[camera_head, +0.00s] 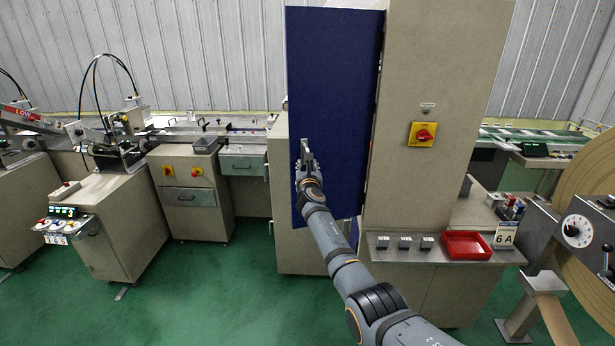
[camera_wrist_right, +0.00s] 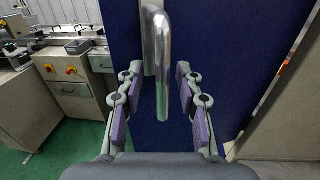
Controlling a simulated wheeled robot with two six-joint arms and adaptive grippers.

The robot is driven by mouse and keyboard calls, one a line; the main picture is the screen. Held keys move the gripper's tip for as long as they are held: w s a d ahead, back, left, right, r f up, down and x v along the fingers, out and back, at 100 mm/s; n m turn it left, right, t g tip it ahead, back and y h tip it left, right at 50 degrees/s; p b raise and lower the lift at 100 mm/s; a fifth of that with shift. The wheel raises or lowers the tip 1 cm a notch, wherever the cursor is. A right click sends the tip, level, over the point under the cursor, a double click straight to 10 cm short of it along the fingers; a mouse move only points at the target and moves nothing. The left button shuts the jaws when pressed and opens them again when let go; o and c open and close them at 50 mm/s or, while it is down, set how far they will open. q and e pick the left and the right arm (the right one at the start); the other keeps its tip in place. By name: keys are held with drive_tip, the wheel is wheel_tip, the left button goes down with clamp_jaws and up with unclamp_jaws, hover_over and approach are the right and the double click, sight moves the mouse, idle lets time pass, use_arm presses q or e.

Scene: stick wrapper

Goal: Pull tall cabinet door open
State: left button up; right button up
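The tall cabinet door (camera_head: 338,80) is a dark blue panel left of the beige cabinet front (camera_head: 440,70). It also fills the middle of the right wrist view (camera_wrist_right: 225,60). Its silver bent-bar handle (camera_wrist_right: 163,45) hangs in front of the panel. My right gripper (camera_head: 306,160) is at the door's lower left part. In the right wrist view, its fingers (camera_wrist_right: 157,95) are spread on either side of the handle's lower end, with visible gaps on both sides. The handle is partly hidden by the gripper in the head view. My left gripper is not in view.
A narrow gap (camera_wrist_right: 285,70) shows along the door's right edge. A shelf with a red tray (camera_head: 466,246) juts out from the cabinet at right. A yellow plate with a red switch (camera_head: 423,134) is on the cabinet front. Green floor (camera_head: 225,290) is clear at front left.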

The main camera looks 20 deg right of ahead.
drive_tip(key=v, duration=1)
drive_tip(key=shift+s+a, duration=0.25)
drive_tip(key=shift+s, duration=0.1)
